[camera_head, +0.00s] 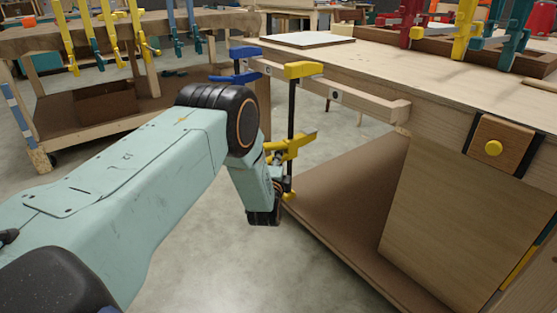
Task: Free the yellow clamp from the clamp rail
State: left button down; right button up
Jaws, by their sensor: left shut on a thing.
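The yellow clamp (304,70) has a dark upright bar and a yellow lower jaw. Its yellow head is at the height of the wooden clamp rail (365,101) on the side of the workbench; I cannot tell whether the two touch. My left gripper (277,178) is at the clamp's lower part and is shut on it; the fingertips are mostly hidden behind the wrist. My right gripper is not in view.
The workbench top (400,68) is on the right, with a brown lower shelf (330,215) and a leaning wooden panel (440,230). Red, yellow and teal clamps (465,28) stand on top. Another bench (120,115) with hanging clamps is at the left. Open floor (215,250) lies below my arm.

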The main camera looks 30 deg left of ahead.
pick_arm(q)
notch_tip(320, 180, down, 6)
dwell(1.5)
jog(key=shift+f, duration=0.1)
jog(key=shift+r, duration=0.25)
jog(key=shift+r, duration=0.15)
dwell(0.4)
jog(key=s+a+p, duration=0.5)
jog(key=s+p, duration=0.4)
jog(key=s, duration=0.4)
jog(key=shift+a+r, duration=0.15)
dwell(1.3)
